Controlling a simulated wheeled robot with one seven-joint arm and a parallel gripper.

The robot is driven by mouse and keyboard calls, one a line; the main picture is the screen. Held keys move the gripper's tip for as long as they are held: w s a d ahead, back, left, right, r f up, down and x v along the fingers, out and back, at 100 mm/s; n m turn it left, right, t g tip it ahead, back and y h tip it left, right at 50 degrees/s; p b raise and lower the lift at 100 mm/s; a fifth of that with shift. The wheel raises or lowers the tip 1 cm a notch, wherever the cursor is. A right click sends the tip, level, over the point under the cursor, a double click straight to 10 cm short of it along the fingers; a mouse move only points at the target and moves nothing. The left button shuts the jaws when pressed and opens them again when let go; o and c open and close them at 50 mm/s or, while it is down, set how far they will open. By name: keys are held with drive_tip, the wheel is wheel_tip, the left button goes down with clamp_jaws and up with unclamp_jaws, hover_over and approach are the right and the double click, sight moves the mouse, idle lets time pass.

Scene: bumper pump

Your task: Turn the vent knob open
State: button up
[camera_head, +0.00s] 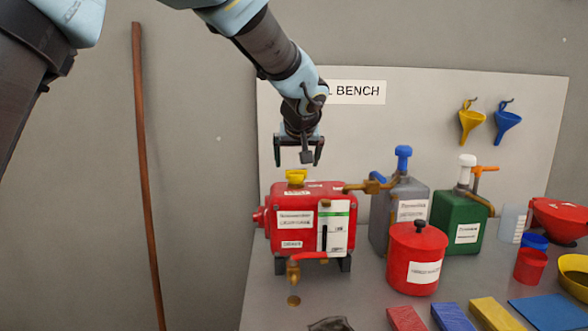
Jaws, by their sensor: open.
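A red tank (284,245) with several white labels and a gauge on its front stands on the bench. A small yellow knob-like part (296,177) sits on its top, with a label too small to read below it. A red round knob (258,216) sticks out of the tank's left end. I cannot tell from the labels which is the vent knob. My gripper (298,160) points down, open and empty, a little above the yellow part and apart from it.
A red-handled brass tap (293,268) hangs at the tank's front. To the right stand a grey can (381,220), a green can (457,240) and a lidded red pot (414,265). Funnels (470,122) hang on the back board. Coloured blocks (452,317) lie in front.

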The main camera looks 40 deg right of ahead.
sight(296, 171)
drive_tip(key=p+x, duration=0.1)
drive_tip(key=x, duration=0.5)
drive_tip(key=shift+r, duration=0.1)
drive_tip(key=shift+c, duration=0.2)
